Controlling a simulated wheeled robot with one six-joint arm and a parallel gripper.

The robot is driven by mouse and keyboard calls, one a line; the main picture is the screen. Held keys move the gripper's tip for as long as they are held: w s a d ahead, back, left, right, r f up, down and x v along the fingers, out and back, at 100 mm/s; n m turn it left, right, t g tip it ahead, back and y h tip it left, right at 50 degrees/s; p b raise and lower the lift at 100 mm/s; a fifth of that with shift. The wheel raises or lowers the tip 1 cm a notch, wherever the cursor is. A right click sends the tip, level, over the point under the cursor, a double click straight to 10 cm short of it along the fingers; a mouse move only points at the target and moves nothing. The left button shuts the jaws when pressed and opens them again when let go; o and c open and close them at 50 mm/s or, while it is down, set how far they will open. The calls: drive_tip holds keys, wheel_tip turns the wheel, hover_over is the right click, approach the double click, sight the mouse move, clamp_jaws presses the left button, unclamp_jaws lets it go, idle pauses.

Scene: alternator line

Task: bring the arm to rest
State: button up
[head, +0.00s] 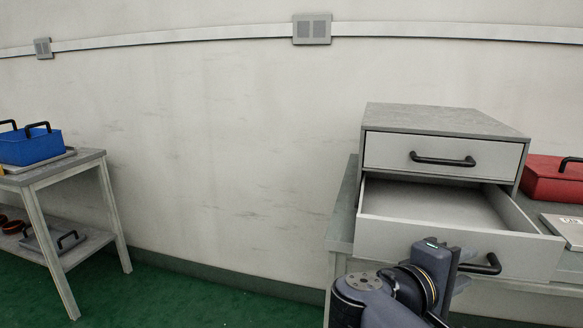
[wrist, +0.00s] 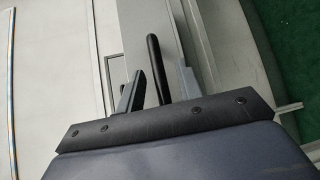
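My gripper (wrist: 161,74) shows in the wrist view with its two fingers apart. The black bar handle (wrist: 153,62) of the lower drawer (wrist: 178,30) lies between the fingers in that view, with a gap on both sides. In the head view my arm stands in front of the open lower drawer (head: 400,232), and the drawer's handle (head: 488,266) shows just right of my wrist. The fingers are mostly hidden there behind my wrist. Whether a finger touches the handle cannot be told.
The drawer unit (head: 440,119) stands on a grey bench (head: 342,212); its upper drawer (head: 440,156) is shut. A red box (head: 550,180) stands to its right. A table (head: 82,164) at left holds a blue bin (head: 30,148). Green floor between is clear.

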drive_tip(key=shift+x, duration=0.8)
